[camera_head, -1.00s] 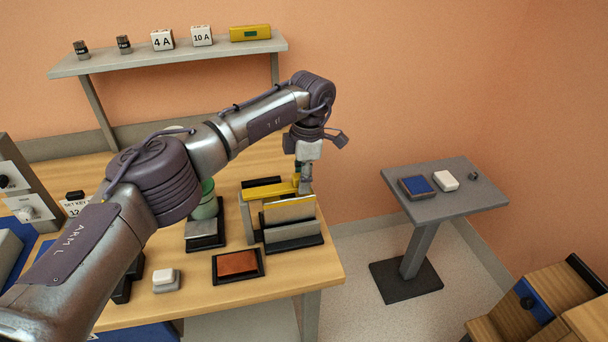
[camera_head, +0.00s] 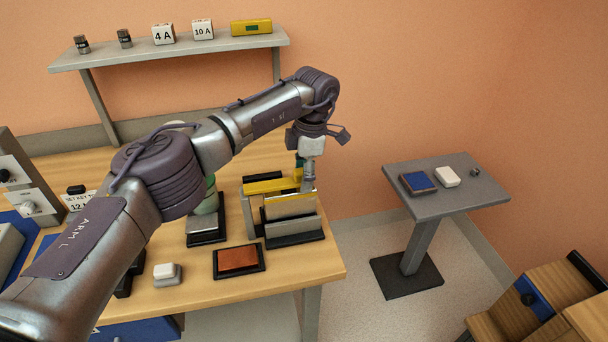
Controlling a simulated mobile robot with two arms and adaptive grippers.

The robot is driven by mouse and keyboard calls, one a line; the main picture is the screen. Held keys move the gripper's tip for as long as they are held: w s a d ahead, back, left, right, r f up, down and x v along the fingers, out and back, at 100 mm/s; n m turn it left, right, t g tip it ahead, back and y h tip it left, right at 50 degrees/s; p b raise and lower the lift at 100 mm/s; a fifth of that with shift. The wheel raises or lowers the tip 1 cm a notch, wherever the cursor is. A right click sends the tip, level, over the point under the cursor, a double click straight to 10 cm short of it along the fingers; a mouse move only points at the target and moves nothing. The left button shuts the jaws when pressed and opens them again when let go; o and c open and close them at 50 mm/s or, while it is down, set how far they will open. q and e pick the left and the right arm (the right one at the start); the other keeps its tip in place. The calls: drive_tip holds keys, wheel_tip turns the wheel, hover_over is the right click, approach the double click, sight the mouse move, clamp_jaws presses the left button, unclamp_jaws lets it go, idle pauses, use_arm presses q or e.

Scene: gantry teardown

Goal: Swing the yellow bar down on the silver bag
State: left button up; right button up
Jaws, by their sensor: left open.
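The yellow bar (camera_head: 271,187) lies roughly level at the top of a small grey-and-black fixture near the bench's right end. A pale upright panel, which looks like the silver bag (camera_head: 290,207), stands in the fixture in front of the bar. I cannot tell whether they touch. My left gripper (camera_head: 308,184) points down by the bar's right end, behind the panel's top right corner. It is open; its fingertips are partly hidden, and I cannot tell whether it touches the bar. My right gripper is out of view.
A green-topped device (camera_head: 207,205) stands left of the fixture. A grey side table (camera_head: 445,198) stands right, across a floor gap. A shelf (camera_head: 170,57) is above.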

use_arm(q)
wheel_tip(320, 180, up, 12)
drive_tip(key=d, duration=0.1)
drive_tip(key=shift+w+f, duration=0.15)
drive_tip(key=shift+w, duration=0.05)
drive_tip(key=shift+d, duration=0.1)
